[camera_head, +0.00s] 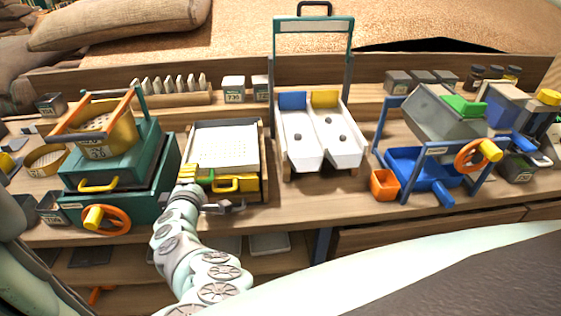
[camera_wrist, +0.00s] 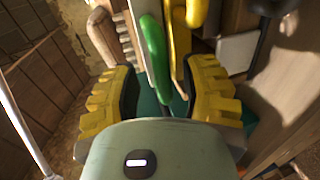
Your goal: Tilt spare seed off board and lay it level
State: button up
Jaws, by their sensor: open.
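The white seed board (camera_head: 225,143), dotted with small marks, lies in a dark-rimmed tray on the bench, left of centre. I cannot tell holes from seeds, and no spare seed can be made out. At the board's front edge are a green bar (camera_head: 201,179) and a yellow handle (camera_head: 234,184). My gripper (camera_head: 189,172) is at the board's front left corner. In the wrist view, my gripper's yellow-padded fingers (camera_wrist: 164,75) stand apart, with a green handle (camera_wrist: 153,50) and a yellow bar (camera_wrist: 178,40) between or just beyond them. Contact cannot be told.
A green machine (camera_head: 115,165) with an orange wheel stands close left. A white two-lane chute (camera_head: 318,135) with dark balls stands right of the board. A blue cranked stand (camera_head: 435,170) and an orange cup (camera_head: 384,184) are farther right. Bare bench lies in front of the chute.

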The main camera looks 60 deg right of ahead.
grip_shut()
dwell(0.5)
